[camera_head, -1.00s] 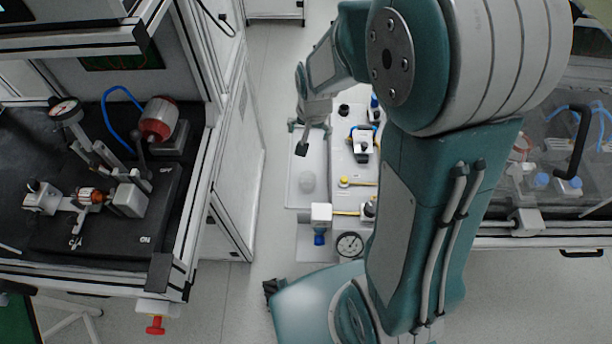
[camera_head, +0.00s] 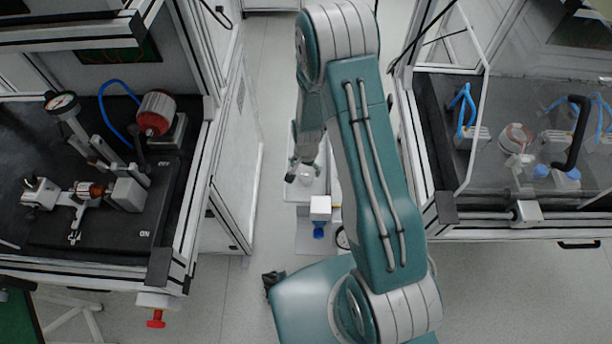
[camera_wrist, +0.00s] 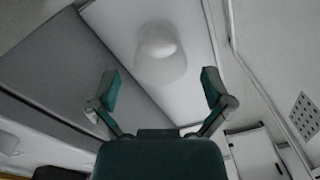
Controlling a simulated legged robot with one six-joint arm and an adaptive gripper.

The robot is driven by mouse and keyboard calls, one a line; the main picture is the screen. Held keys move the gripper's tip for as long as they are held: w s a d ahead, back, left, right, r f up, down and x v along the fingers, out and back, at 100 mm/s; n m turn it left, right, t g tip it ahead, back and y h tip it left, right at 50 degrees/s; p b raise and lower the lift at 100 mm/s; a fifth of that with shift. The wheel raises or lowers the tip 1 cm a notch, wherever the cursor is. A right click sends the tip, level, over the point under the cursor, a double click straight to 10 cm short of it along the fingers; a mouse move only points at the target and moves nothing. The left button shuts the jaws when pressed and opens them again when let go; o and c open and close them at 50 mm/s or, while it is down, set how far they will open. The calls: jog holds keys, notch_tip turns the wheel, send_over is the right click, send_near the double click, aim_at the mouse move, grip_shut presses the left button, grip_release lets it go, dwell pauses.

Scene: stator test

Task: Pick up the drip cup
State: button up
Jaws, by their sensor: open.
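The drip cup, a translucent whitish cup, shows in the wrist view (camera_wrist: 160,62) on a pale flat tray surface (camera_wrist: 195,100). It lies just beyond my gripper (camera_wrist: 160,89), centred between the two spread green fingers. The fingers are open and do not touch it. In the head view my gripper (camera_head: 301,173) hangs low over the narrow light tray. The cup is mostly hidden there by my gripper, with only a pale patch beside the fingers.
A white block with a blue fitting (camera_head: 320,212) stands close in front of the tray. A left bench (camera_head: 110,215) carries a gauge and a motor. A glazed bench (camera_head: 510,205) stands on the right. Bare floor shows between the left bench and the tray.

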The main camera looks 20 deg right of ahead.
aim_at(305, 176)
jog(key=f, duration=0.5)
jog(key=shift+w+d+f, duration=0.15)
jog(key=shift+w+f, duration=0.15)
jog(key=shift+c, duration=0.3)
jog(key=c, duration=0.8)
